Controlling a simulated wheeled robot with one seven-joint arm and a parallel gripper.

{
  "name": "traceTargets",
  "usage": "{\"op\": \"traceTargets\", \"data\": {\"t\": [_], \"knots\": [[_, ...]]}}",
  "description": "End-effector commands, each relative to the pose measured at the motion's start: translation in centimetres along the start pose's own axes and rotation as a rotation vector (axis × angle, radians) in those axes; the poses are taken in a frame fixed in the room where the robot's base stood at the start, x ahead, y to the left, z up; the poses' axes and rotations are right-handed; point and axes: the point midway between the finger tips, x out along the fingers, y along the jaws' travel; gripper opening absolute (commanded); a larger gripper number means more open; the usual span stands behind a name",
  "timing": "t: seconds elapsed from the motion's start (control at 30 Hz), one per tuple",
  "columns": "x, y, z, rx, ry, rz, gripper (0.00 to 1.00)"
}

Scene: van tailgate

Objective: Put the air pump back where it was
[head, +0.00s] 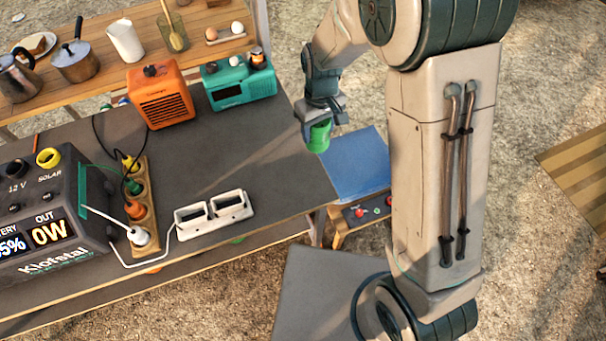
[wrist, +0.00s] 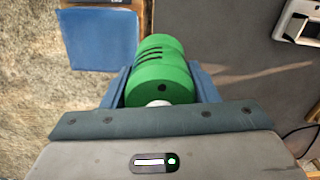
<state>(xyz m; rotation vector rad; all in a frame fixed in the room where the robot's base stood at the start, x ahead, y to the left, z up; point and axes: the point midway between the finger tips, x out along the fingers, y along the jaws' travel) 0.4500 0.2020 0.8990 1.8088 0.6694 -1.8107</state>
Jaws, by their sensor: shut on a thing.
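The air pump is most likely the green cylinder (head: 319,138) with dark slots. In the wrist view the green cylinder (wrist: 160,72) lies between both fingers, with a white part at its near end. My gripper (head: 321,118) is shut on it and holds it just off the right end of the dark tabletop (head: 270,150), near a blue panel (head: 355,163). The fingers hide part of its sides. No marked spot for the pump can be made out.
The table holds an orange heater-like box (head: 162,95), a teal radio-like box (head: 238,85), a wooden power strip (head: 138,205), a white double-framed item (head: 213,212) and a power station (head: 45,225). Cables run at left. The tabletop's right end is clear. A wooden shelf (head: 190,45) stands behind.

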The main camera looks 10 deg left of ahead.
Motion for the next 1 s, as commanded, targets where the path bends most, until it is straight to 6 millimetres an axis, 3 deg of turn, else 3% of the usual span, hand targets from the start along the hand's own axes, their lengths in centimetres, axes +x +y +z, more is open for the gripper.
{"op": "traceTargets", "data": {"t": [0.2,0.4,0.57,0.83,1.0], "knots": [[2.9,-4.5,2.7,-0.004,-0.003,-0.001,0.17],[4.7,-6.8,4.1,0.000,0.000,0.000,0.17],[5.5,-7.2,4.4,0.002,-0.001,0.000,0.17],[8.6,-7.1,4.4,0.002,-0.001,0.000,0.17],[9.1,-7.2,4.3,0.002,0.002,0.000,0.17]]}}
